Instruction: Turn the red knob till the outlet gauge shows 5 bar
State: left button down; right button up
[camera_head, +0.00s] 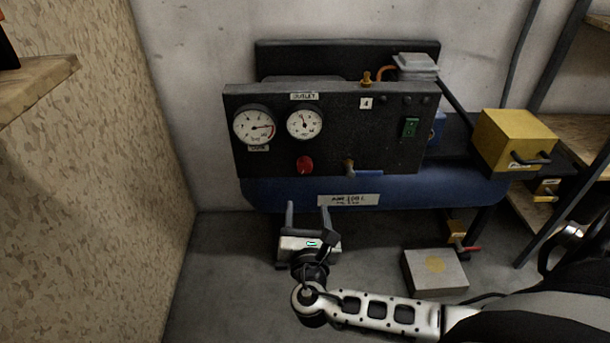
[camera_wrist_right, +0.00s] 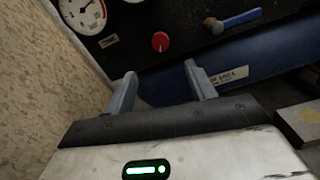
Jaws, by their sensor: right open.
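The red knob (camera_head: 305,165) is on the lower part of the dark panel (camera_head: 260,165), below the outlet gauge (camera_head: 304,123). The outlet gauge has a white dial under the "OUTLET" label; its needle points up and slightly left, and its numbers are too small to read. A second, larger gauge (camera_head: 254,126) sits to its left. My right gripper (camera_head: 307,208) is open and empty, in front of and below the knob. In the right wrist view the knob (camera_wrist_right: 160,41) lies beyond the gap between the open fingers (camera_wrist_right: 162,85), apart from them. My left gripper is not in view.
A blue-handled valve (camera_head: 365,173) sits right of the knob. The blue tank (camera_head: 290,193) runs below the panel. A yellow box (camera_head: 513,138) stands at right, a grey box (camera_head: 434,271) on the floor. A chipboard wall (camera_head: 90,200) bounds the left.

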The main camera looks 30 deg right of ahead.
aim_at(305, 168)
jog(key=b+x, duration=0.2)
jog(key=x, duration=1)
jog(key=shift+a, duration=0.1)
jog(key=shift+w+d, duration=0.4)
jog(key=shift+w, duration=0.25)
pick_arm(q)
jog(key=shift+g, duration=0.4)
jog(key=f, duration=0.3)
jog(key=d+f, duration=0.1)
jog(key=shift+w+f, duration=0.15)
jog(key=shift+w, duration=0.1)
pick_arm(e)
jog(key=shift+c, duration=0.2)
